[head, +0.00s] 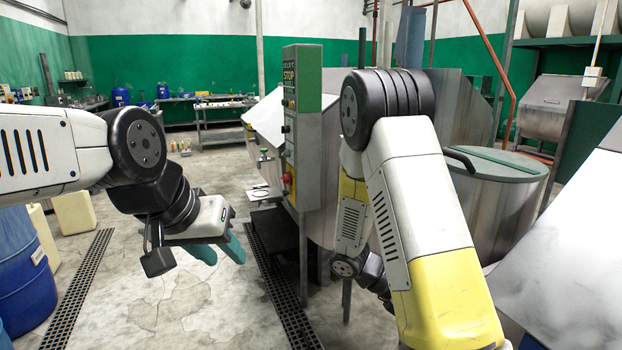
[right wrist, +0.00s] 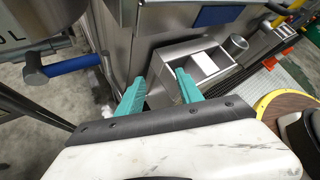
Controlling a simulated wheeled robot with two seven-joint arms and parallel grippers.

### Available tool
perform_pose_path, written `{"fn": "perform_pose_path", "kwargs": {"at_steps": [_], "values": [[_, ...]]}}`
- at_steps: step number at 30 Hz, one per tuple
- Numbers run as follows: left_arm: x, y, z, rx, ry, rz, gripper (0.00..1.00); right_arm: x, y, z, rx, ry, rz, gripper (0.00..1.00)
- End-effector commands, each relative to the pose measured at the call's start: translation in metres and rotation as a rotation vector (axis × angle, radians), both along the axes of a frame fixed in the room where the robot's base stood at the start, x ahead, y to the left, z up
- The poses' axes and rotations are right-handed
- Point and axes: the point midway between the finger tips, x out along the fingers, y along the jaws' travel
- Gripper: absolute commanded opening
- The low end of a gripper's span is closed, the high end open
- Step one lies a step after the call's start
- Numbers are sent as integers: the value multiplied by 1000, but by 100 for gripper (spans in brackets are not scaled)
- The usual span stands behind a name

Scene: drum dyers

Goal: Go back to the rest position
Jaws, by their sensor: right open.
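My left gripper (head: 226,258) hangs over the bare floor in the left half of the head view. Its two teal fingers point down and stand apart, with nothing seen between them. My right arm reaches forward and bends down in the middle of the head view, and its fingers are hidden there. In the right wrist view my right gripper (right wrist: 158,90) is open, with its teal fingers well apart and nothing held. Beyond the fingers a metal box-like fixture (right wrist: 188,63) shows, apparently clear of them.
A machine with a STOP control post (head: 301,135) stands ahead, close to my right arm. A lidded steel drum (head: 500,205) is on the right. Blue barrels (head: 24,262) stand at the left edge. The floor between the drain grates (head: 80,290) is clear.

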Motion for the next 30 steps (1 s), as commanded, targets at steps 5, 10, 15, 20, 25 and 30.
{"fn": "perform_pose_path", "kwargs": {"at_steps": [5,10,15,20,25,30], "values": [[0,0,0,0,0,0,36,-16,25,30,189,-299,-279,43],[0,0,0,0,0,0,36,-27,52,62,357,-560,-552,43],[0,0,0,0,0,0,36,-35,78,101,524,-800,-828,43],[0,0,0,0,0,0,36,-43,100,143,686,-1003,-1088,43],[0,0,0,0,0,0,36,-53,119,188,856,-1178,-1343,43],[0,0,0,0,0,0,36,-63,131,218,979,-1278,-1515,43]]}}
